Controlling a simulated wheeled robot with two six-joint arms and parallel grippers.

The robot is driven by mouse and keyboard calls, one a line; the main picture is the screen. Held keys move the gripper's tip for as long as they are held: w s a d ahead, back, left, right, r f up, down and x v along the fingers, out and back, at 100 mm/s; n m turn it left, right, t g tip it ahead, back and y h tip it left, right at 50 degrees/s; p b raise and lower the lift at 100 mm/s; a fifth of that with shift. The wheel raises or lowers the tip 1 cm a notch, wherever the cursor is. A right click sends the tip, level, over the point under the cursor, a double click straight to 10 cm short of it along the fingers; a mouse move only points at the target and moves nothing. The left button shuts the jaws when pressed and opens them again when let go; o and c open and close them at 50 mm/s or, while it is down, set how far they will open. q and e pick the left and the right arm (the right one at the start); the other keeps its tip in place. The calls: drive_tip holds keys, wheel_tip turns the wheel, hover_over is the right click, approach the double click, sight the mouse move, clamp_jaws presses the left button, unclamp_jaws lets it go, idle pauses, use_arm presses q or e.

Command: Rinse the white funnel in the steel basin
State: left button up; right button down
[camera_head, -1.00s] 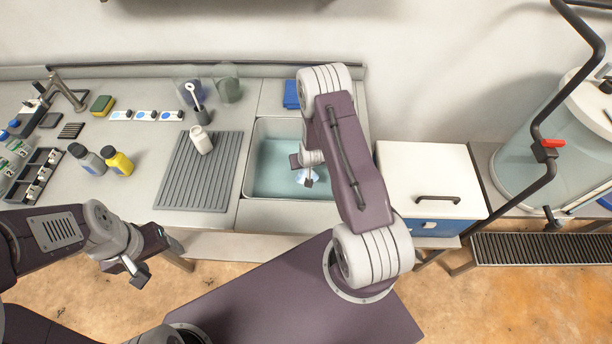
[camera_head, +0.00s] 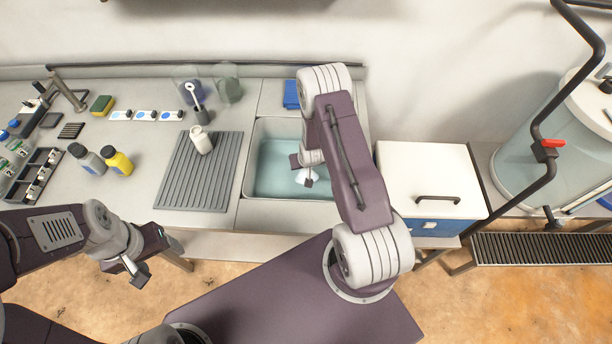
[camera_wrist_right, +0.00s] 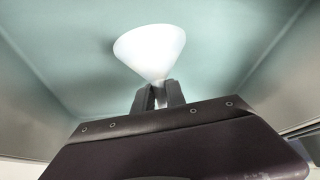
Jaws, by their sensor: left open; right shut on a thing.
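The white funnel (camera_wrist_right: 150,50) is in my right gripper (camera_wrist_right: 158,95), shut on its narrow end in the right wrist view, with the wide cone pointing away from the fingers. In the head view a small part of the funnel (camera_head: 309,176) shows inside the steel basin (camera_head: 244,190), beside the right gripper (camera_head: 306,182). The basin holds pale blue-green water (camera_head: 272,172). I cannot tell whether the funnel touches the water. My right arm hides the basin's right part. My left gripper (camera_head: 138,272) is open and empty, in front of the counter at the lower left.
A ribbed grey drain mat (camera_head: 185,185) lies left of the basin with a white bottle (camera_head: 201,140) on it. A yellow bottle (camera_head: 117,161) and a grey bottle (camera_head: 86,158) stand further left. A white-lidded box (camera_head: 425,170) is right of the basin.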

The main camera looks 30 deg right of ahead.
idle(0.3)
wheel_tip(320, 180, up, 20)
drive_tip(key=p, duration=1.5)
drive_tip(key=shift+f, duration=0.25)
idle(1.7)
drive_tip(key=shift+r+p, duration=1.55)
drive_tip(key=shift+r, duration=0.45)
wheel_tip(320, 180, up, 6)
drive_tip(key=p, duration=0.4)
